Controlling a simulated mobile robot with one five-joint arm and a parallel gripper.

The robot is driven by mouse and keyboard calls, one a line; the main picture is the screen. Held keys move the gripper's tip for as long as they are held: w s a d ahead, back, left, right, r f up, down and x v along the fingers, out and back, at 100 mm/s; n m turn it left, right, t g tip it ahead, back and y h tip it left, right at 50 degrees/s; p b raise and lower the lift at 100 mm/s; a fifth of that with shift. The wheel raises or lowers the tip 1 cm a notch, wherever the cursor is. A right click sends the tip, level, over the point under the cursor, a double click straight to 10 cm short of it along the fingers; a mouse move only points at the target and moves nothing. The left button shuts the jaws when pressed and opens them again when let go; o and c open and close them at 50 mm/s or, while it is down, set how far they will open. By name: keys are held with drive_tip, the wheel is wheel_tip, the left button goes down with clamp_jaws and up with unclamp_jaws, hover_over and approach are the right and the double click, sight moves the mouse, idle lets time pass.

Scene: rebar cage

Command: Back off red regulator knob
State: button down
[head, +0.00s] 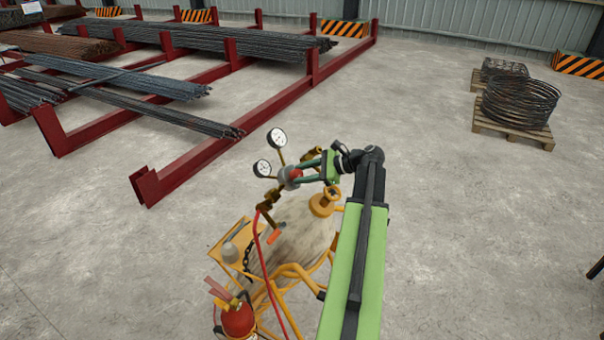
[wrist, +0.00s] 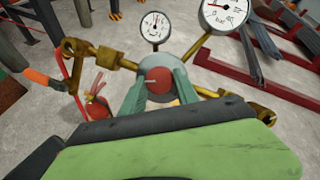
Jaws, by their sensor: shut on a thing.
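The red regulator knob (wrist: 158,82) faces my wrist camera at the middle of a grey round regulator body. It also shows in the head view (head: 294,174). My gripper (wrist: 160,88) has one green finger on each side of the knob and is shut on it. In the head view my gripper (head: 298,173) reaches the knob from the right. Two white dial gauges stand on the regulator, a nearer one (wrist: 226,12) and a smaller one (wrist: 155,27). Brass fittings (wrist: 108,56) branch to both sides. The lower part of the knob is partly hidden by my gripper.
A yellow cylinder cart (head: 290,270) stands below the regulator, with a red hose (head: 258,245) and a fire extinguisher (head: 238,318). A red steel rack (head: 200,155) with rebar is behind left. Wire coils (head: 520,100) sit on a pallet at right. Concrete floor between is clear.

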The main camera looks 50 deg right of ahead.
drive_tip(key=shift+n, duration=1)
drive_tip(key=shift+g, duration=0.3)
drive_tip(key=c, duration=0.9)
unclamp_jaws()
drive_tip(key=shift+p, duration=0.3)
drive_tip(key=shift+s+d+r, duration=0.1)
drive_tip(key=shift+s+r, duration=0.05)
drive_tip(key=shift+r, duration=0.1)
drive_tip(key=p+v, duration=0.2)
drive_tip(key=v, duration=0.3)
drive_tip(key=p+v, duration=0.3)
drive_tip(key=v, duration=0.3)
drive_tip(key=p+v, duration=0.3)
drive_tip(key=v, duration=0.3)
drive_tip(key=shift+d+f, duration=0.2)
drive_tip(key=shift+f, duration=0.1)
